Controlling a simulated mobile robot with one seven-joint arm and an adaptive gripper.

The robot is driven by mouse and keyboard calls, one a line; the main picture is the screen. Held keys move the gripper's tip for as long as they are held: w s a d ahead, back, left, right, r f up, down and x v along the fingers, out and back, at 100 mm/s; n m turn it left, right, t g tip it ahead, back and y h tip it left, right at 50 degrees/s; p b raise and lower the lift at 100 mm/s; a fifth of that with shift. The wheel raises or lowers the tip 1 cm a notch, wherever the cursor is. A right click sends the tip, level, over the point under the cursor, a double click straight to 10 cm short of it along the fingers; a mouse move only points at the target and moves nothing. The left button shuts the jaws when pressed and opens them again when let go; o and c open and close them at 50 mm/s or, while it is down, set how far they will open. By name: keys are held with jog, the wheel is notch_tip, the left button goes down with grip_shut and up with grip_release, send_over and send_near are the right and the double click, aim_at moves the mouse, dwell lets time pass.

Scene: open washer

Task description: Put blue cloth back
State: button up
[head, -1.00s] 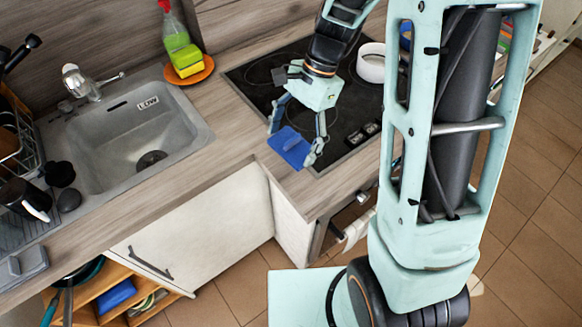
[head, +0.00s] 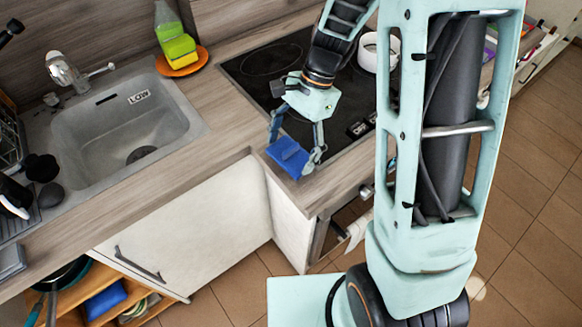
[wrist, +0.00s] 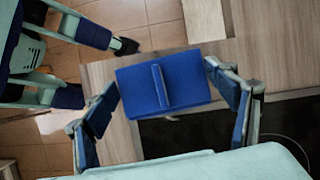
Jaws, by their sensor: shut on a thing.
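The blue cloth (head: 288,157), a flat rectangular piece with a raised strip across its top, is at my gripper (head: 293,152) over the counter corner in front of the cooktop. In the wrist view the cloth (wrist: 180,75) spans between the two fingers of my gripper (wrist: 163,85), which press on its left and right ends. Whether it touches the counter or is slightly above it is hard to tell.
The black cooktop (head: 275,70) holds a white ring-shaped pot (head: 372,55). An open wooden shelf (head: 72,298) below the counter holds a blue item (head: 106,300) and dishes.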

jog(key=shift+f+b, duration=0.4)
jog(key=shift+f, duration=0.35)
jog(key=shift+f, duration=0.2)
jog(key=o, duration=1.7)
jog(key=shift+c, duration=1.3)
